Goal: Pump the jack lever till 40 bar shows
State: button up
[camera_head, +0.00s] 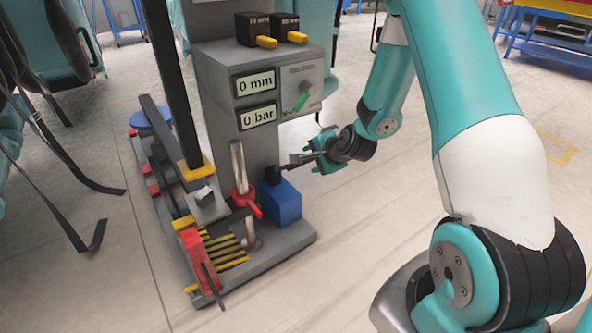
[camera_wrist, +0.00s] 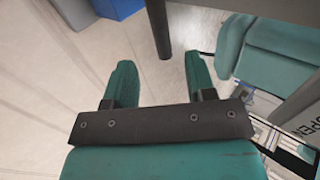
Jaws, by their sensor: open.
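The jack is a grey column unit with a blue pump block (camera_head: 284,203) at its base. A dark lever (camera_head: 297,160) runs from the block toward my gripper. The lever also shows in the wrist view (camera_wrist: 158,25), coming from the top edge with its end near the gap between my fingertips. My gripper (camera_head: 318,153) is open at the lever's outer end; its fingers (camera_wrist: 160,68) stand apart on either side, and I cannot tell whether they touch it. The pressure display (camera_head: 258,117) reads 0 bar. The display above it (camera_head: 255,83) reads 0 mm.
A red-collared valve (camera_head: 243,192) stands left of the blue block. A red clamp (camera_head: 196,255) is at the base's front. Teal seats (camera_wrist: 268,55) are near.

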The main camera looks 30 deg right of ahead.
aim_at(287, 166)
jog(key=b+x, duration=0.4)
jog(key=x, duration=0.7)
jog(key=shift+f, duration=0.1)
grip_shut()
